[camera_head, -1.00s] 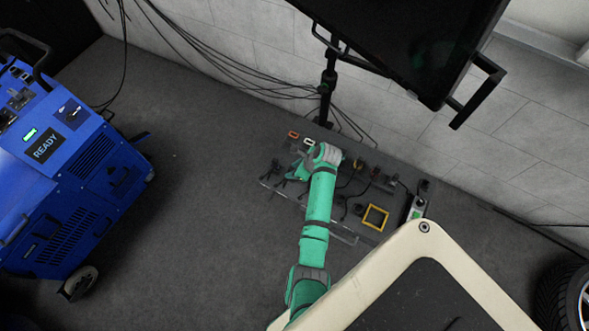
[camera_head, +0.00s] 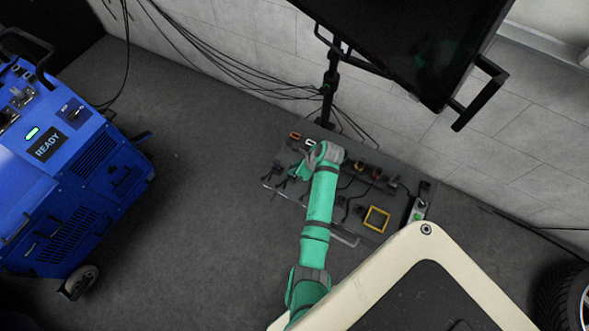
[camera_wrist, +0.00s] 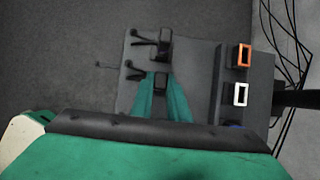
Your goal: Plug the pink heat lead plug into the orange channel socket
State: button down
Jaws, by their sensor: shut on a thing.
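My gripper (camera_wrist: 162,92) shows in the wrist view with its green fingers shut on a dark plug (camera_wrist: 161,80). I see no pink on this plug, and the fingers hide part of it. The orange channel socket (camera_wrist: 241,56) is a rectangular frame on the raised strip to the right of my gripper, apart from it. In the head view the orange socket (camera_head: 295,135) is at the board's far left corner. There my gripper (camera_head: 300,167) is just below it, over the board, and the wrist covers most of the fingers.
A white socket (camera_wrist: 240,95) sits beside the orange one, and a blue edge shows below it. Another dark plug (camera_wrist: 161,45) stands beyond my fingertips. A yellow square frame (camera_head: 376,219) and leads lie on the board's right. A monitor stand (camera_head: 327,95) rises behind.

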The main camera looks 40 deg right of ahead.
jog(key=shift+r, duration=2.7)
jog(key=shift+s+r, duration=0.1)
jog(key=w+d, duration=0.3)
jog(key=d, duration=0.4)
dwell(0.3)
jog(key=shift+w, duration=0.2)
jog(key=w+a, duration=0.2)
jog(key=w, duration=0.4)
jog(key=shift+w+a, duration=0.35)
jog(key=shift+w, duration=0.05)
dwell(0.8)
jog(key=shift+a, duration=0.1)
